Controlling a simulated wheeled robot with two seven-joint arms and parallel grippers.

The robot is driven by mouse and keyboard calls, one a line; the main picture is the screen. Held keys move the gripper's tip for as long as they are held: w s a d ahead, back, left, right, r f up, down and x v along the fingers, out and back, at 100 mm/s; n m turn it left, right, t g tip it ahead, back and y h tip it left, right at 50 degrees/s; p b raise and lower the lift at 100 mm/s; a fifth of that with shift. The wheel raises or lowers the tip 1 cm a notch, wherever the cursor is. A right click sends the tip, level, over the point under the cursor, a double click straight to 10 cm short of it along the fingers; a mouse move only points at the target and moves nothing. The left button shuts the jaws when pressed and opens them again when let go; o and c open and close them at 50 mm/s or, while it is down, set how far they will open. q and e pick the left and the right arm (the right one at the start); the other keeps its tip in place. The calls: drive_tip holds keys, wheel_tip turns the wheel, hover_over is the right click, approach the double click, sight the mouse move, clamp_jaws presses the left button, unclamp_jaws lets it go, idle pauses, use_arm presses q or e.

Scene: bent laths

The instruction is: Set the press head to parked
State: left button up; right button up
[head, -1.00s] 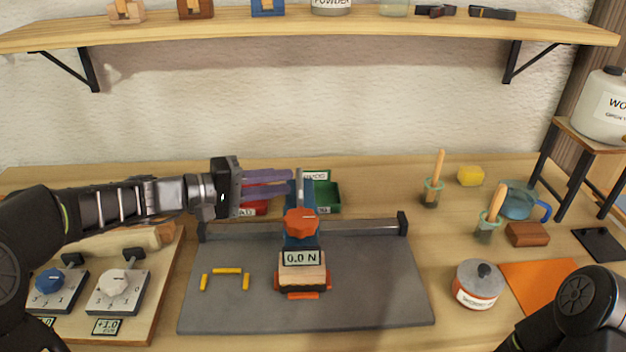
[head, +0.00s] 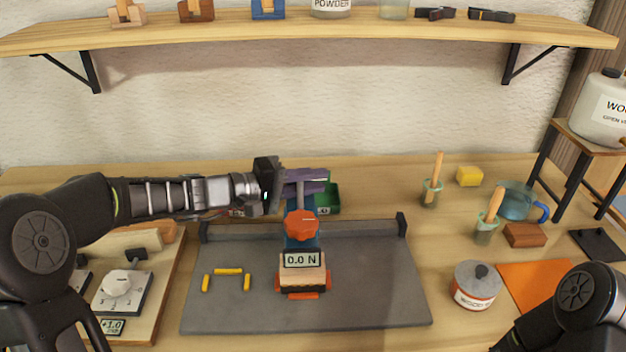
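The press head (head: 302,243) is a blue body with an orange knob (head: 301,225), a display reading 0.0 N (head: 302,260) and a wooden block with orange parts below. It stands on a grey plate (head: 370,280), near the middle of the grey rail (head: 365,228). A grey upright handle (head: 299,191) rises from its back. My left gripper (head: 308,181) has purple fingers, which look spread apart and lie at the handle's upper end. I cannot tell whether they touch it. My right gripper is out of view; only my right arm shows at lower right.
Yellow marks (head: 228,271) lie on the plate left of the press head. A dial board (head: 150,300) is at left. Green and red bins sit behind the rail, partly hidden by my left arm. A labelled pot (head: 477,285), brush jars and orange sheet (head: 540,285) are at right.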

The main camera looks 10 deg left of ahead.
use_arm(q)
clamp_jaws()
idle(1.3)
